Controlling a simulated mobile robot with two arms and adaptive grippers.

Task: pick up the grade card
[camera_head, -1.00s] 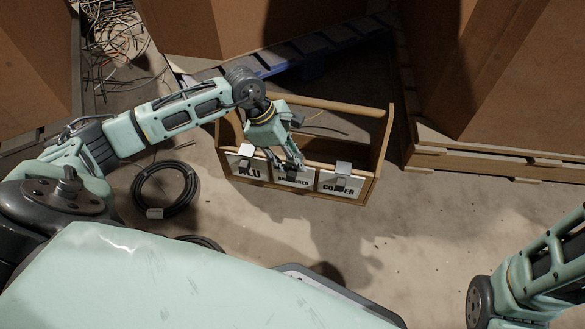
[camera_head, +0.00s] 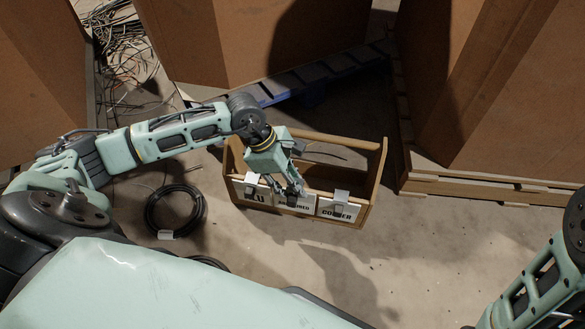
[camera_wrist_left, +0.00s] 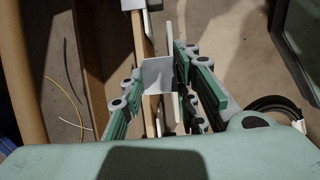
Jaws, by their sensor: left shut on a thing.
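Three white grade cards hang on the near side of an open wooden tote (camera_head: 381,165). The left one reads ALU (camera_head: 258,194) and the right one COPPER (camera_head: 338,208). The middle card (camera_head: 294,204) is partly covered by my left gripper (camera_head: 295,188), and its word is only partly legible. My left gripper points down at the tote's near rim and is shut on the middle card's top. In the left wrist view the card's pale grey bracket (camera_wrist_left: 158,75) sits between the green fingers, at the wooden rim. My right gripper is out of view.
A black cable coil (camera_head: 176,210) lies on the floor left of the tote. Large brown cardboard boxes (camera_head: 500,90) on pallets stand behind and to the right. Loose wires (camera_head: 125,60) are piled at the back left. The floor right of the tote is clear.

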